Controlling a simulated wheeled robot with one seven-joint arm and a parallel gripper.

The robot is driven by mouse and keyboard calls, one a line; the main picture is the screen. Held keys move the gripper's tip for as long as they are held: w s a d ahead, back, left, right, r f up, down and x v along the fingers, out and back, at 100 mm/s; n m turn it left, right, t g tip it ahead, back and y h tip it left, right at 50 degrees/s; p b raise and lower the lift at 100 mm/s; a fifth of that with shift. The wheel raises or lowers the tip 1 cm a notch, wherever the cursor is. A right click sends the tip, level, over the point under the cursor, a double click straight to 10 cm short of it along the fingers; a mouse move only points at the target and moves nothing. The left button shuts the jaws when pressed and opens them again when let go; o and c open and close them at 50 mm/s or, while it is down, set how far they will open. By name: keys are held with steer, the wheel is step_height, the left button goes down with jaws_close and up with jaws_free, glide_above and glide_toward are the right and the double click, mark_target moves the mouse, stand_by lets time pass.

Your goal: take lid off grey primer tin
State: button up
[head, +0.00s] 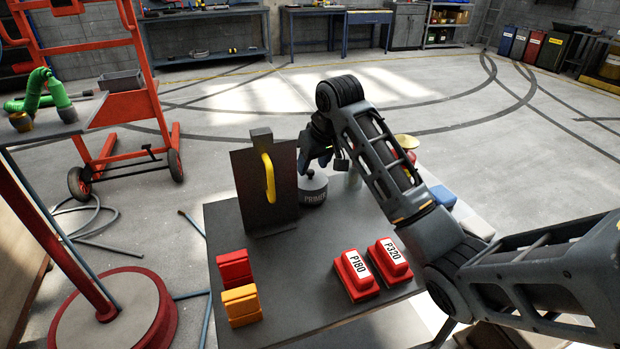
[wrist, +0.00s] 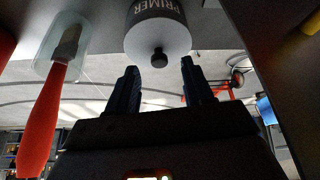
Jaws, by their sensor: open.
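The grey primer tin (head: 313,196) stands upright at the far edge of the table, lettered PRIMER. Its lid (wrist: 158,43) is on, light grey with a small dark knob (wrist: 159,58). My gripper (head: 316,160) is above the tin in the head view, pointing down, and partly hides the lid there. In the wrist view, where the lettering is upside down, my gripper (wrist: 159,66) is open, with one finger on each side of the knob's line. The knob shows between the fingertips, with clear gaps on both sides. No contact shows.
A dark upright panel with a yellow handle (head: 268,178) stands close left of the tin. Red sanding blocks (head: 358,276) lie at the table's front right, red and yellow blocks (head: 240,305) at front left.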

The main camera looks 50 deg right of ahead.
mark_target(310, 175)
steer(key=shift+x, duration=1.25)
steer(key=shift+c, duration=0.5)
jaws_close()
